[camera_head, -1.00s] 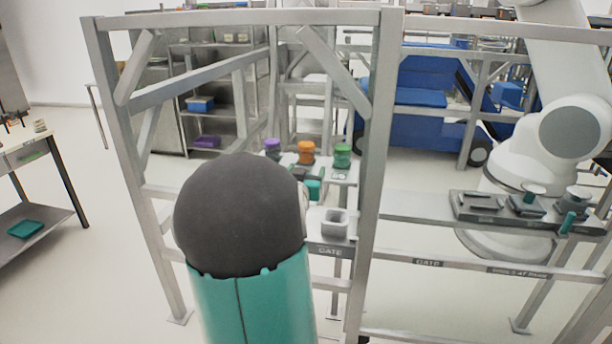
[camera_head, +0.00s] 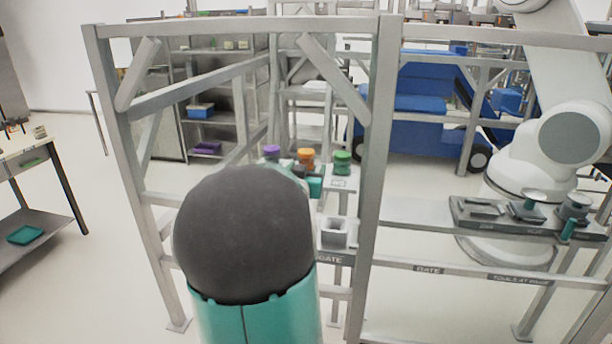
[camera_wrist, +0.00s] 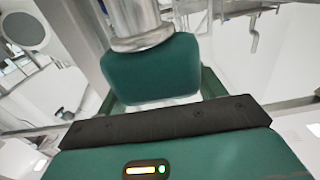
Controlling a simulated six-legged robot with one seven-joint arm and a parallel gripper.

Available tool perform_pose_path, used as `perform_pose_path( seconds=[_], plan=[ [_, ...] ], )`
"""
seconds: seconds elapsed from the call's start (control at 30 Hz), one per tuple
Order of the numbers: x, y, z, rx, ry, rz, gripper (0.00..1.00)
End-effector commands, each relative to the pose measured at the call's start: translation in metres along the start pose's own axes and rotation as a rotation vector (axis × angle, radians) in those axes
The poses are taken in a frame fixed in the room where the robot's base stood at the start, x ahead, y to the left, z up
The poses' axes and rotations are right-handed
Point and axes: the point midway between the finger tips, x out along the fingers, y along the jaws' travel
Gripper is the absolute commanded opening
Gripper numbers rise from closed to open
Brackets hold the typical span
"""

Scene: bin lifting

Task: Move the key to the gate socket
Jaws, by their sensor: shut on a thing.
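A teal block with a thick silver cylinder, which looks like the key (camera_wrist: 150,72), fills the upper middle of the wrist view. My gripper (camera_wrist: 155,100) is shut on it; the finger contact is largely hidden. In the head view, my dark, round arm joint hides most of the gripper, and only a small teal and dark part shows beside it, in front of the coloured jars. The gate socket (camera_head: 334,233) is a light grey square block with an open top, on a narrow shelf marked GATE. The held piece is apart from it, behind and left of it in the picture.
Purple, orange (camera_head: 306,157) and green jars (camera_head: 342,162) stand behind the socket. A grey metal frame (camera_head: 371,150) has an upright just right of the socket. A tool tray (camera_head: 480,212) and a white robot arm (camera_head: 560,140) are at the right.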

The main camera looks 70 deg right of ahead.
Motion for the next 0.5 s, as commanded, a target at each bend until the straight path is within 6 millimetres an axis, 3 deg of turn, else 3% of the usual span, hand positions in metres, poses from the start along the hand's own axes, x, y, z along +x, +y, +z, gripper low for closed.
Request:
perform_pose_path(
  seconds=[0.5],
  plan=[
    [0.0,0.0,-0.029,0.002,0.002,0.0,0.25]
  ],
)
